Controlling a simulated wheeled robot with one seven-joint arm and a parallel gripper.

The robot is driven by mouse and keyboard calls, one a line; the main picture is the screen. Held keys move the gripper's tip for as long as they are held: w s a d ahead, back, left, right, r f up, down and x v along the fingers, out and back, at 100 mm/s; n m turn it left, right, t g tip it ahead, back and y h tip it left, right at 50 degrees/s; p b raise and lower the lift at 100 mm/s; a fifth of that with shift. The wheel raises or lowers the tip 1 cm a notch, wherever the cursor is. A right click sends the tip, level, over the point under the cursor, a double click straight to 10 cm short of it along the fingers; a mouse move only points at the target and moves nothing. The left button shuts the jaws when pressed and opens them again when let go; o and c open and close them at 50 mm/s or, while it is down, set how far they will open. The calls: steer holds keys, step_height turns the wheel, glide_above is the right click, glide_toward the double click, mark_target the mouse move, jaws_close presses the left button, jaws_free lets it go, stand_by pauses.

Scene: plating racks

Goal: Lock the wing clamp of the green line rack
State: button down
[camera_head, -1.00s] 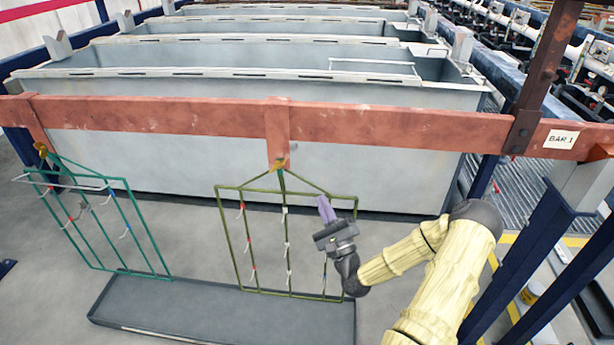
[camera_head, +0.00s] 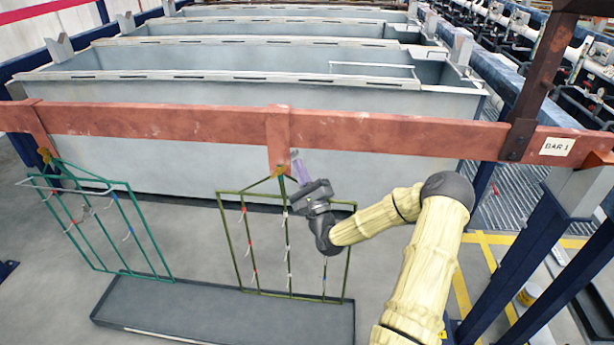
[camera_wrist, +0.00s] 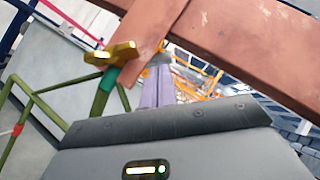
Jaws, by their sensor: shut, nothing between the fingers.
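The nearer rack, an olive-green wire frame (camera_head: 235,240), hangs at the middle of the red-brown bar (camera_head: 180,123). A green band (camera_wrist: 111,79) shows on its stem in the wrist view. Its brass wing clamp (camera_wrist: 108,55) sits on the stem beside the bar's hanger; in the head view the clamp (camera_head: 279,171) is small and partly unclear. I cannot tell its lock position. My gripper (camera_head: 296,156) is shut and empty, its purple fingers (camera_wrist: 158,88) pointing up just right of the clamp. Whether they touch it is unclear.
A teal rack (camera_head: 130,205) with its own brass clamp (camera_head: 45,155) hangs at the left. A dark drip tray (camera_head: 220,318) lies below. A grey tank (camera_head: 370,170) stands behind the bar. A blue post and rusty upright (camera_head: 530,85) flank the right.

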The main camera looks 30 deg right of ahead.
steer(key=shift+r, duration=0.1)
steer(key=shift+r+n+g+y+p, duration=0.4)
steer(key=shift+n+y+p, duration=0.25)
steer(key=shift+n, duration=0.35)
steer(key=shift+a+f, duration=0.1)
steer(key=w+d+f+b+v, duration=0.1)
steer(key=d+b+v, duration=0.1)
steer(key=v, duration=1)
steer(key=shift+s+f+b, duration=0.35)
steer(key=shift+f+b, duration=0.25)
steer(key=shift+b, duration=0.25)
